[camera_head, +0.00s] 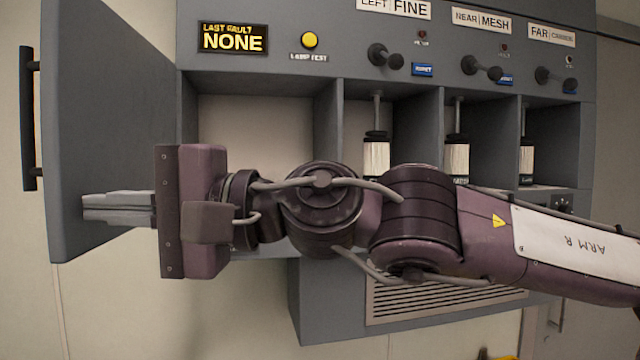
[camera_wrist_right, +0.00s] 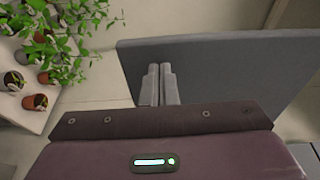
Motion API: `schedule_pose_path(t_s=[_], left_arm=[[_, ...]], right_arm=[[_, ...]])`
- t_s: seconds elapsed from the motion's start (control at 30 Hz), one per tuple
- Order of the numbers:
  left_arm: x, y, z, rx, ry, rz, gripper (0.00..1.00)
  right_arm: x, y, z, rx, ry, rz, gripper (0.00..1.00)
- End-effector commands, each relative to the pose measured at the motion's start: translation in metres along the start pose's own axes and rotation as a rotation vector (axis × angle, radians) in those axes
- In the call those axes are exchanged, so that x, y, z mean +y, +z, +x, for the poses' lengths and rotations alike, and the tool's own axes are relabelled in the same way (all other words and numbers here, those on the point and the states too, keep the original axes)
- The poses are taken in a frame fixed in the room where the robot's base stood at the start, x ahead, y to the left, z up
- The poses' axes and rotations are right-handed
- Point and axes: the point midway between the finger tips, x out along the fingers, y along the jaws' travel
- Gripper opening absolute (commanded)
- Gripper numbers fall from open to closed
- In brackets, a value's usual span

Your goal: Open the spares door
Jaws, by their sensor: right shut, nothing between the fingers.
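The spares door (camera_head: 105,110) is a grey panel at the left of the grey cabinet in the head view. It stands swung open, with its black bar handle (camera_head: 28,118) on the far left side. Behind it the spares compartment (camera_head: 255,125) shows as an open bay, partly hidden by my arm. My right gripper (camera_head: 90,207) is shut and empty, its fingers in front of the door's inner face near the lower edge. In the right wrist view the shut fingers (camera_wrist_right: 158,85) overlap the grey door panel (camera_wrist_right: 225,75); I cannot tell whether they touch it. My left gripper is not in view.
The cabinet carries a "LAST FAULT NONE" display (camera_head: 233,38), a yellow lamp test button (camera_head: 310,40) and several black knobs. Filter cartridges (camera_head: 376,157) stand in bays at the right. Potted plants (camera_wrist_right: 35,60) stand on a pale shelf in the wrist view.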

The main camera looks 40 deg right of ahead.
Motion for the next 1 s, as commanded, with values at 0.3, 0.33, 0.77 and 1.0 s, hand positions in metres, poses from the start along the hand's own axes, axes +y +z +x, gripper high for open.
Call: schedule_pose_path(t_s=[0.3,0.33,0.77,1.0], left_arm=[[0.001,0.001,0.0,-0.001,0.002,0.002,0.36],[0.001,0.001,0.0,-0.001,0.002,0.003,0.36],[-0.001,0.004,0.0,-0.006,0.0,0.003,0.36],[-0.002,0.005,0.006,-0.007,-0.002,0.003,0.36]], right_arm=[[0.0,0.006,0.027,0.001,0.001,0.0,0.0],[0.0,0.006,0.028,0.001,0.0,0.001,0.0],[-0.001,0.006,0.031,0.002,-0.002,0.001,0.0],[0.001,0.007,0.029,0.001,-0.003,0.0,0.0]])
